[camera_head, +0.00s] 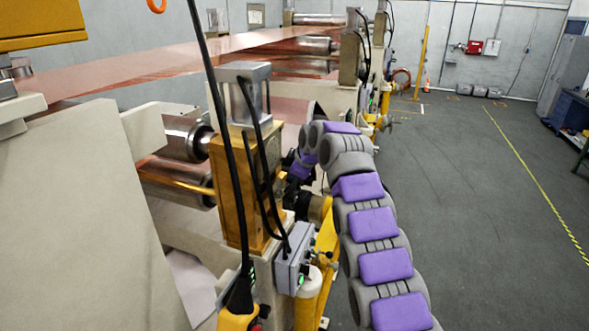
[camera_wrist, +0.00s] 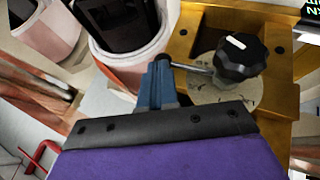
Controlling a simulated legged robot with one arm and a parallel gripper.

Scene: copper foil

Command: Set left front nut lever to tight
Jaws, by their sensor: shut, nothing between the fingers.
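In the wrist view a black lobed knob (camera_wrist: 240,58) with a white mark sits over a round pale dial plate (camera_wrist: 222,92) on a gold block (camera_wrist: 205,25). A short metal rod (camera_wrist: 188,67) sticks out from the knob to the left; I take this to be the nut lever. My gripper (camera_wrist: 162,62) is shut, with its blue fingertips beside the rod's left end. I cannot tell whether they touch. In the head view my purple and grey arm reaches to the gold block (camera_head: 231,185); my gripper and the knob are not clearly seen there.
Steel rollers (camera_head: 180,135) and copper foil (camera_head: 200,62) lie left of the gold block. Black cables hang beside it, above a grey box (camera_head: 293,262). The floor (camera_head: 480,200) to the right is open.

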